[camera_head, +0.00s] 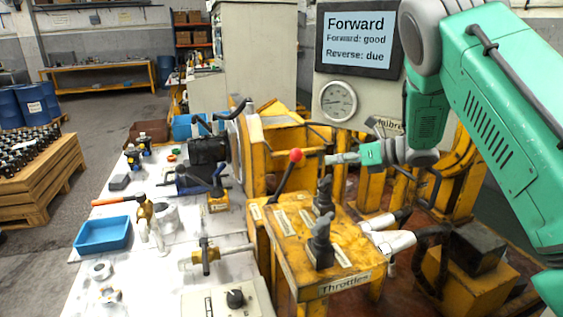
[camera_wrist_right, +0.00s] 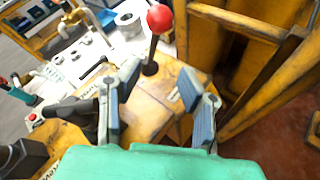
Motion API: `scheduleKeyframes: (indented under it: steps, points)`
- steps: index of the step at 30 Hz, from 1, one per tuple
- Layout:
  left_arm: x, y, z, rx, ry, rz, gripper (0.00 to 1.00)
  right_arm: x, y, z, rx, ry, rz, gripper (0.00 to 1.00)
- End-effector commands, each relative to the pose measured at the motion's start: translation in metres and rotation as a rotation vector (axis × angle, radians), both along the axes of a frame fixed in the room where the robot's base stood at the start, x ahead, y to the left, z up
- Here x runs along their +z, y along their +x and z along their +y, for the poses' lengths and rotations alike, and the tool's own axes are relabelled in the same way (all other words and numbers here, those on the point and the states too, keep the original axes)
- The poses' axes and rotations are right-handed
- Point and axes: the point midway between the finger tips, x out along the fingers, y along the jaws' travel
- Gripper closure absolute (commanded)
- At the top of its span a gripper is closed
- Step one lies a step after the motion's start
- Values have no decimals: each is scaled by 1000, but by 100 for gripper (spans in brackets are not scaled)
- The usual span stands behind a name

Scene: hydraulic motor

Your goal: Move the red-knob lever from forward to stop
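The red-knob lever has a round red knob (camera_head: 296,155) on a thin dark shaft. It rises from the left part of the yellow throttle box (camera_head: 345,262) and leans to the right in the head view. In the right wrist view the red knob (camera_wrist_right: 160,18) stands beyond the fingertips, with the shaft's foot nearer the gap. My right gripper (camera_head: 332,158) is just right of the knob, apart from it. The right wrist view shows its two fingers (camera_wrist_right: 158,78) spread, with nothing between the pads. My left gripper is not in view.
The screen (camera_head: 357,38) reads "Forward", "Forward: good", "Reverse: due". A round gauge (camera_head: 338,101) sits below it. Two dark throttle levers (camera_head: 321,243) stand on the box. Yellow frame posts (camera_head: 250,150) rise behind the lever. A white table (camera_head: 150,275) with tools lies left.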

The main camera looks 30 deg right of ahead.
Motion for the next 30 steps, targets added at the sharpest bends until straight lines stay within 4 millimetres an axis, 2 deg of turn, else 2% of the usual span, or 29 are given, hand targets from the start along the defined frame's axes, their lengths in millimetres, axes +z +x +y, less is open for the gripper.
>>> scheduleKeyframes:
  steps: [5,15,21,30]
  points:
    - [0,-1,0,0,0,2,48,-7,15,11,4,-2,4,67]
    - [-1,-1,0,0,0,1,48,-34,73,44,3,1,5,67]
    - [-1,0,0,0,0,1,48,-46,99,59,2,0,5,67]
    - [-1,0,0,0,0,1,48,-51,112,68,0,0,5,67]
